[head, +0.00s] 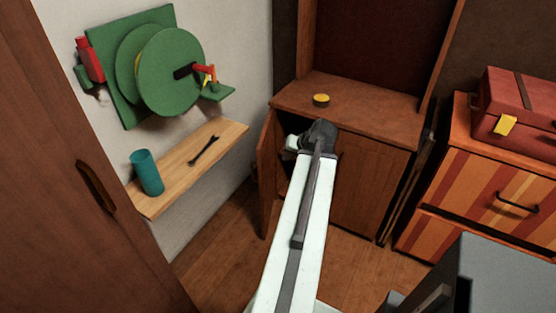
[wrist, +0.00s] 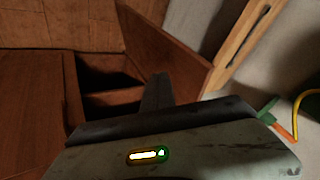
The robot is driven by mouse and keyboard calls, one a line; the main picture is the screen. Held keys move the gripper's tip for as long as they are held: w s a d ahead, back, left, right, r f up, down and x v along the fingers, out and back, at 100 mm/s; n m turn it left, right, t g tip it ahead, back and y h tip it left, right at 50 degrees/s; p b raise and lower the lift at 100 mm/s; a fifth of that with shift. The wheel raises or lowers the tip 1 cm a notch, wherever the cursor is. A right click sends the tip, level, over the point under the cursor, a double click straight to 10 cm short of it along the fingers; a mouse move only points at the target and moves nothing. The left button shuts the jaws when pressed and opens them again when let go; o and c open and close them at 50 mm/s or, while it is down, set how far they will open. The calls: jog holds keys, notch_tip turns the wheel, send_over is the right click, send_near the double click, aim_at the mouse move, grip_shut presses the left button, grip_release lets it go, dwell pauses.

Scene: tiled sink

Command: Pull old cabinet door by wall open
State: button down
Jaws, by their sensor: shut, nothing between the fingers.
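The old wooden cabinet (head: 345,110) stands by the wall in the head view. Its left door (head: 267,172) is swung part way open towards the left wall, with a dark gap behind it. The right door (head: 365,190) is closed. In the wrist view the open door (wrist: 170,52) slants across the middle, beside the dark shelved interior (wrist: 105,85). My gripper (wrist: 157,90) is shut and empty at the opening, near the inner side of the door; whether it touches the door I cannot tell. In the head view my arm hides most of the gripper and part of the opening.
A wooden wall shelf (head: 220,140) with a teal cup (head: 147,172) and a wrench (head: 204,150) is left of the door. A green hose reel (head: 170,72) hangs above. A striped drawer chest (head: 500,190) stands right. Floor (head: 215,235) left of my arm is clear.

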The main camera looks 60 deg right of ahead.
jog(key=b, duration=0.7)
send_near(263, 165)
notch_tip(263, 165, down, 5)
jog(key=s+d, duration=0.1)
jog(key=d, duration=0.1)
jog(key=w, duration=0.1)
jog(key=w+a+r, duration=0.1)
jog(key=w+p, duration=0.1)
jog(key=shift+w+a+r, duration=0.2)
jog(key=shift+a+r, duration=0.05)
jog(key=shift+r, duration=0.05)
jog(key=shift+d, duration=0.1)
